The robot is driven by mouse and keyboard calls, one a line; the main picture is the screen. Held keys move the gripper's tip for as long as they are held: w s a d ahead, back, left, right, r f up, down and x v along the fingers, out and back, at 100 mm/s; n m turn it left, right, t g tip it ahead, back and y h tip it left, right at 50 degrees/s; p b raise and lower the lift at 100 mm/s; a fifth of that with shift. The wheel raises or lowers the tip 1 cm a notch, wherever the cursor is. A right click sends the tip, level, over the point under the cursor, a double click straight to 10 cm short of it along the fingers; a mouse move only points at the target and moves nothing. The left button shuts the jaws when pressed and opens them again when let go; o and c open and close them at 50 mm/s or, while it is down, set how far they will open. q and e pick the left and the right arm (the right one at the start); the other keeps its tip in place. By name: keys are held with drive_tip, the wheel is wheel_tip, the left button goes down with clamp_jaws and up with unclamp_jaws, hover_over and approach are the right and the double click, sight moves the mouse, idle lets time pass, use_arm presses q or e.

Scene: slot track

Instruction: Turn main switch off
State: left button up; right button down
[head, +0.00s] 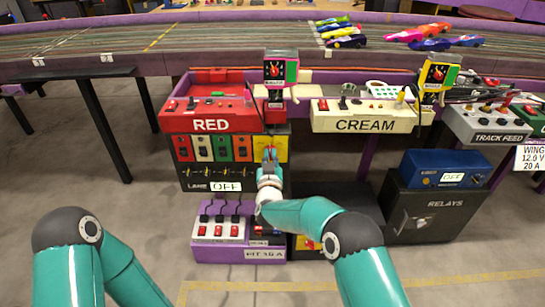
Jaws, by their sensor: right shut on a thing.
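My right arm reaches forward from the lower right. Its gripper (269,160) is at the yellow plate (281,148) at the right end of the lane switch panel and is shut on a small red switch handle there. The fingers largely hide the handle, so its exact position cannot be told. No main switch label is readable. A second yellow plate with a red part (331,243) shows low down behind my right arm, partly hidden. My left arm shows at the lower left, but its gripper is out of view.
A purple box with several switches (218,250) is below. The relay cabinet (440,225) and blue box (445,168) are to the right. Cars (430,44) stand on the track behind.

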drive_tip(key=n, duration=0.4)
drive_tip(key=shift+n+p, duration=0.3)
drive_tip(key=shift+p, duration=0.05)
drive_tip(key=shift+a+n+p, duration=0.15)
drive_tip(key=shift+n+p, duration=0.15)
drive_tip(key=shift+n, duration=1.4)
drive_tip(key=c, duration=1.2)
unclamp_jaws()
drive_tip(key=shift+w+a+f, duration=0.1)
drive_tip(key=shift+f, duration=0.05)
drive_tip(key=shift+c, duration=0.2)
drive_tip(key=s, duration=1.2)
